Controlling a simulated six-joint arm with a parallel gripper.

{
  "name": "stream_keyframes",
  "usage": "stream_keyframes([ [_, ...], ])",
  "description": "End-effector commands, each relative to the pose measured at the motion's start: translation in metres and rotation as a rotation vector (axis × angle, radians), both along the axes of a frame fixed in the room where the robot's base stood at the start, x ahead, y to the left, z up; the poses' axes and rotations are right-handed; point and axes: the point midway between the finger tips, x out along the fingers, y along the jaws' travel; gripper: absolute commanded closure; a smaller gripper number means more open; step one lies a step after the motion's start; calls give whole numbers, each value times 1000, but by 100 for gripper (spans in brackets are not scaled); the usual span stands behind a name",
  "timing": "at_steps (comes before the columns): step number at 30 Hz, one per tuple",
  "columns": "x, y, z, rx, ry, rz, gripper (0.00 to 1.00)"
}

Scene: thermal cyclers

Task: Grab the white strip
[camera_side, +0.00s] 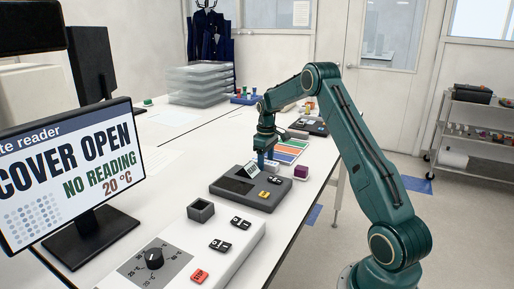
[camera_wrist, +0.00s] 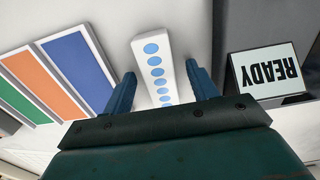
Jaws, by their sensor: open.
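The white strip (camera_wrist: 153,60) shows in the wrist view as a narrow white block with a row of several blue round spots along its top. It lies between the two fingers of my gripper (camera_wrist: 160,75), with a visible gap on each side. The near end of the strip is hidden behind the gripper body. In the side view my gripper (camera_side: 266,160) points down at the table beside a dark grey device. The strip is too small to make out clearly there.
A dark device (camera_side: 243,188) with a small READY screen (camera_wrist: 265,70) stands close beside my gripper. A sheet with blue, orange and green panels (camera_wrist: 75,65) lies on the other side. A purple block (camera_side: 301,172) is nearby. A monitor (camera_side: 70,170) stands at the left.

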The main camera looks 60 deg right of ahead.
Motion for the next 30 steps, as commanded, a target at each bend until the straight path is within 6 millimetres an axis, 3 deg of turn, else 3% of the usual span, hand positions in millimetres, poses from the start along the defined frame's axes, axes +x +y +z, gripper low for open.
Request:
stream_keyframes([
  [6,0,0,0,0,0,0,42],
  [14,0,0,0,0,0,0,90],
  [23,0,0,1,-1,-1,0,91],
  [30,0,0,13,-1,-2,0,91],
])
